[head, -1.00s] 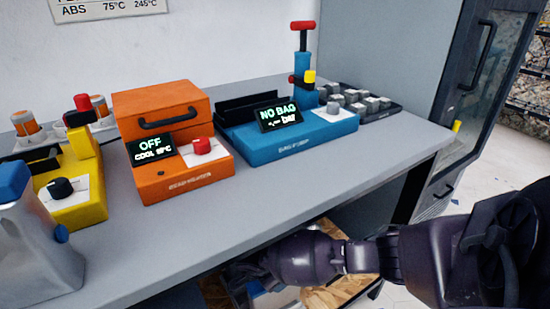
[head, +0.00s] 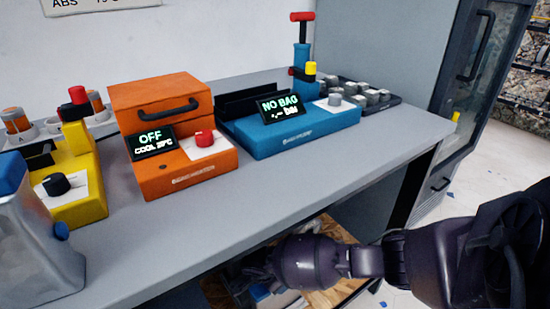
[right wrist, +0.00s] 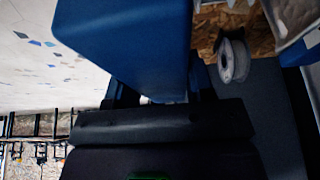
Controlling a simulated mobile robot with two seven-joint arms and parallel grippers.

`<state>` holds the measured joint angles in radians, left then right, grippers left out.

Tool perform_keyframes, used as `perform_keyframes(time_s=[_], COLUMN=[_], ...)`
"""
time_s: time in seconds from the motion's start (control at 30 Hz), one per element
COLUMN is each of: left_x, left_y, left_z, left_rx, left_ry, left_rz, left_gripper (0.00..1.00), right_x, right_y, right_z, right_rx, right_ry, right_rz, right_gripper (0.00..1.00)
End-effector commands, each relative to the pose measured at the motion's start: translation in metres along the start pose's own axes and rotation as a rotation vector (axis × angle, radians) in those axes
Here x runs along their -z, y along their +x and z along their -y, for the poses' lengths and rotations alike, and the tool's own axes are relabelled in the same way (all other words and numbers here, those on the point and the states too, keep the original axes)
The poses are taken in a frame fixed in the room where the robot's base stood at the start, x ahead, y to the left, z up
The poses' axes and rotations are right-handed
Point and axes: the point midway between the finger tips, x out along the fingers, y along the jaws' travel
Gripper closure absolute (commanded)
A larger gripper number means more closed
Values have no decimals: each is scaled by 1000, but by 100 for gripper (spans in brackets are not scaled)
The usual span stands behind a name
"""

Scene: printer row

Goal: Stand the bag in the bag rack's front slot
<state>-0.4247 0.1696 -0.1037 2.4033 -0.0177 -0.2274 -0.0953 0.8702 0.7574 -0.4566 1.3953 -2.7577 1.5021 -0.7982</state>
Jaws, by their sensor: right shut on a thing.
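In the right wrist view a large smooth blue thing (right wrist: 135,40) fills the upper middle, between the dark fingers of my right gripper (right wrist: 158,97). The gripper is shut on it; I cannot tell whether it is the bag. In the head view my right arm reaches in under the worktop's front edge, and its gripper is mostly hidden in shadow there. I cannot make out the bag rack or its front slot. My left gripper is not in view.
The grey worktop (head: 270,190) holds a blue machine (head: 300,137) reading "NO BAG", an orange box (head: 190,172), a yellow device (head: 82,205) and a silvery blue-topped container (head: 40,255). Below it is plywood (head: 335,287). A grey ring-shaped thing (right wrist: 233,60) lies near the right gripper.

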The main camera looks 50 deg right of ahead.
Motion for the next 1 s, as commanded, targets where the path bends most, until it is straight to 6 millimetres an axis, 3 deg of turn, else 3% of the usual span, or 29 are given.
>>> perform_keyframes(time_s=[0.4,0.93,0.97,1.0], left_x=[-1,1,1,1], left_y=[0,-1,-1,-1], left_z=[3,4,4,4], left_rx=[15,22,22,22], left_ry=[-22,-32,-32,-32], left_rz=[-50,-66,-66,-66], left_gripper=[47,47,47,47], right_x=[-10,-11,-11,-11], right_y=[23,26,26,26], right_z=[0,1,1,1], right_rx=[-1,2,2,2], right_ry=[1,2,2,2], right_rz=[0,1,1,1], right_gripper=[73,73,47,40])
